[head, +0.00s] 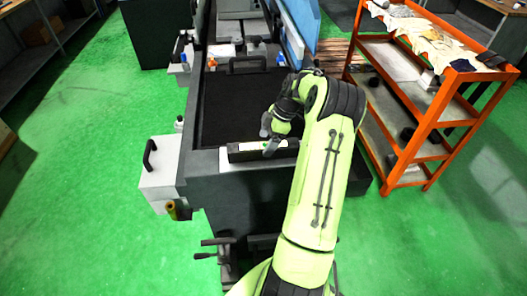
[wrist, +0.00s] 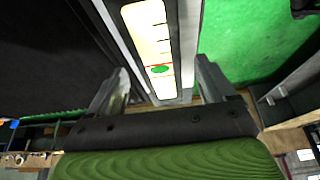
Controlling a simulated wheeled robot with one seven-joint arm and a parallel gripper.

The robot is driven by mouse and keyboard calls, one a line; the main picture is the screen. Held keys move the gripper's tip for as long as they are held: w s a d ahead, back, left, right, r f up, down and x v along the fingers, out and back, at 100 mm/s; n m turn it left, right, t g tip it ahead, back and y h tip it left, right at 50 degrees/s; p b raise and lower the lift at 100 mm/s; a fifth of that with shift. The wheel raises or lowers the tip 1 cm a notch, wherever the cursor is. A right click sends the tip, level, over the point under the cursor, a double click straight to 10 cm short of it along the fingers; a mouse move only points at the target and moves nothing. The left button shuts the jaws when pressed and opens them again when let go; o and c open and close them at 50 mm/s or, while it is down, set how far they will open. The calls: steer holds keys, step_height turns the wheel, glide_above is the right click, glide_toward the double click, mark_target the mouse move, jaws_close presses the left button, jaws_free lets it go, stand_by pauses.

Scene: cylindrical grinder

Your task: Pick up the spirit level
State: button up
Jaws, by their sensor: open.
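The spirit level (head: 243,152) is a dark bar with a pale top strip, lying on the near ledge of the grinder in the head view. In the wrist view the spirit level (wrist: 147,28) shows a cream scale with dark marks, a red line and a green bubble spot. My gripper (head: 268,138) is over the level, hiding part of it in the head view. In the wrist view my gripper (wrist: 163,88) is open, with one finger to each side of the level's line. I cannot tell whether either finger touches it.
The grinder's dark bed (head: 232,105) lies behind the ledge. A light box with a black handle (head: 159,175) is at its left. An orange shelf cart (head: 425,125) stands to the right. Green floor is open at left.

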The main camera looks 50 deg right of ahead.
mark_target(264, 145)
steer(key=x, duration=0.3)
steer(key=shift+f, duration=0.2)
steer(key=shift+w+r, duration=0.1)
steer(key=shift+r, duration=0.05)
jaws_close()
